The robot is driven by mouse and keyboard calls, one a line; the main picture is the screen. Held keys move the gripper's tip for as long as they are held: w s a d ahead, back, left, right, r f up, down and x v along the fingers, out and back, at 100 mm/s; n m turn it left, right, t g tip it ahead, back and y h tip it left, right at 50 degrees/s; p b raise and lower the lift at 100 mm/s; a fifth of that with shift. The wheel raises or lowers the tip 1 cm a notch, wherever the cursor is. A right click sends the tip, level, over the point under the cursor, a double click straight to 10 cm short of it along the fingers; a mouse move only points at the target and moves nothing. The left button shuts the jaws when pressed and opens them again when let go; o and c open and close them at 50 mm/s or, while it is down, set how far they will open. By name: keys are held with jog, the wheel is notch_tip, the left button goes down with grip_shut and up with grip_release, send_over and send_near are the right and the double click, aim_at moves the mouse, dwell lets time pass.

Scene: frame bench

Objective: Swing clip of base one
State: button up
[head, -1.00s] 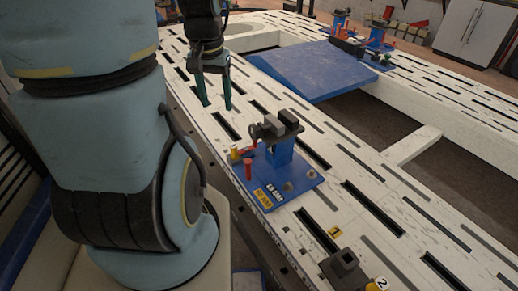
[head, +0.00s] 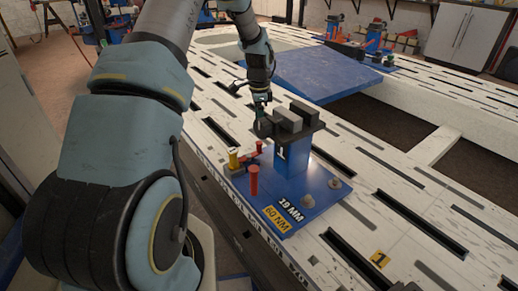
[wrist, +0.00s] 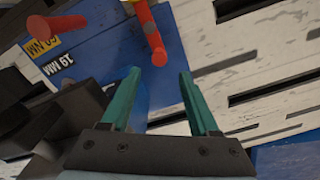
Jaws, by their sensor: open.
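Base one is a blue plate (head: 318,205) on the white bench, with a blue post (head: 291,160) topped by a dark clamp block (head: 290,120). A red clip (head: 248,159) sits beside a yellow pivot (head: 233,160) at the plate's left edge. A separate red pin (head: 254,181) stands upright nearby. My gripper (head: 259,98) is just behind the clamp block, its fingers partly hidden. In the wrist view my gripper (wrist: 158,75) is open, with two teal fingers apart. The red clip (wrist: 148,32) lies just beyond the fingertips, roughly in line with the gap, not visibly touched.
The dark clamp block and post stand close to my gripper. The red pin (wrist: 55,28) also shows left of the fingers in the wrist view. A flat blue panel (head: 315,72) lies behind. Other blue fixtures (head: 372,48) stand farther back. The slotted bench (head: 375,185) is clear at right.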

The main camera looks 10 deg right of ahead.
aim_at(259, 142)
notch_tip(259, 142, down, 9)
jog(key=shift+f+b, duration=0.15)
jog(key=shift+b, duration=0.4)
jog(key=shift+s, duration=0.1)
grip_shut()
